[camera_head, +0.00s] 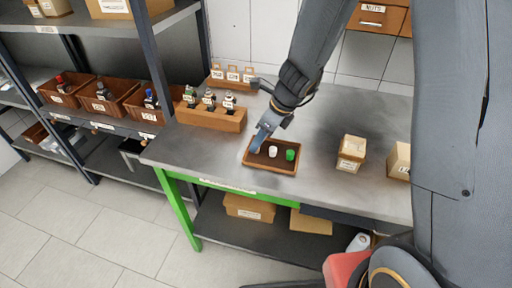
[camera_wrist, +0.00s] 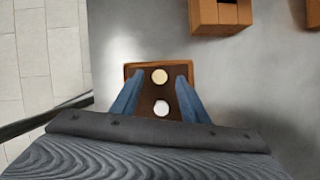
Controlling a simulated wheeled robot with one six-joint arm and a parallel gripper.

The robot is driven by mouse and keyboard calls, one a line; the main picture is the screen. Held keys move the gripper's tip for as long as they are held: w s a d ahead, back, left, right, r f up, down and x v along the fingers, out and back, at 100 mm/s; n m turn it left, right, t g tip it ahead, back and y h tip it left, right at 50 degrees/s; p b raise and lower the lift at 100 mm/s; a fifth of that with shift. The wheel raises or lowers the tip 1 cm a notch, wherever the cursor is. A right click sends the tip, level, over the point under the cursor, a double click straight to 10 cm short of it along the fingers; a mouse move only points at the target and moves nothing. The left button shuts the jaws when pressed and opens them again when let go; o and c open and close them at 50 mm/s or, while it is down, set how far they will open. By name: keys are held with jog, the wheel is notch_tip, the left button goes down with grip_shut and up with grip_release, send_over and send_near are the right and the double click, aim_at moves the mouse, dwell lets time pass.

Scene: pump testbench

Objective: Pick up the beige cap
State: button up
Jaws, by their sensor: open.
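The beige cap (camera_wrist: 159,76) sits in a shallow brown tray (camera_wrist: 128,70). In the wrist view it is between the tips of my gripper (camera_wrist: 159,82), with a gap on each side. My gripper is open and holds nothing. A white cap (camera_wrist: 161,107) is in the same row, nearer my palm. In the head view my gripper (camera_head: 256,146) is over the left end of the tray (camera_head: 270,170) and hides the beige cap. The white cap (camera_head: 273,151) and a green cap (camera_head: 290,155) show to its right. The green cap is hidden in the wrist view.
Small boxes (camera_head: 351,150) stand to the right on the grey bench (camera_head: 320,155). A shelf with brown bins (camera_head: 120,98) is at left. Bare bench surrounds most of the tray.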

jog(key=shift+x, duration=1.1)
grip_shut()
